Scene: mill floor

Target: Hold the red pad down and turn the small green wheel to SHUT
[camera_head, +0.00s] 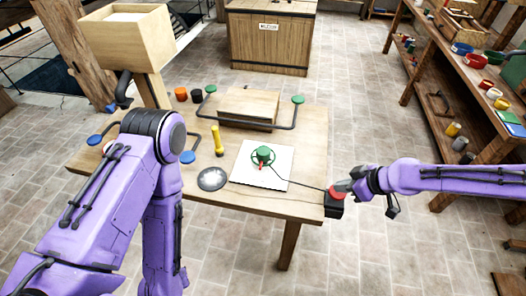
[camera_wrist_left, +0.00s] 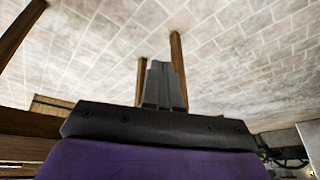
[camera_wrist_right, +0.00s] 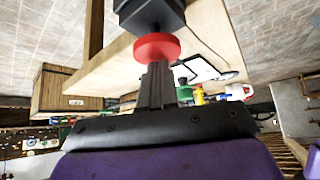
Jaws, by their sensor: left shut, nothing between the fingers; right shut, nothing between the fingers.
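The small green wheel (camera_head: 263,155) stands on a white plate on the wooden table, with a red mark at its front. It shows small in the right wrist view. The red pad (camera_head: 341,190) sits on a black box (camera_head: 334,207) at the table's right edge, joined by a thin cable to the wheel plate. My right gripper (camera_head: 355,187) is shut and empty, its tips at the red pad (camera_wrist_right: 156,47); they appear to touch it. My left gripper (camera_wrist_left: 162,85) is shut and empty, with floor and table legs beyond it. In the head view its fingers are hidden behind my left arm.
A wooden hopper (camera_head: 128,38) stands at the left. Shelves (camera_head: 455,75) stand right; floor between is clear.

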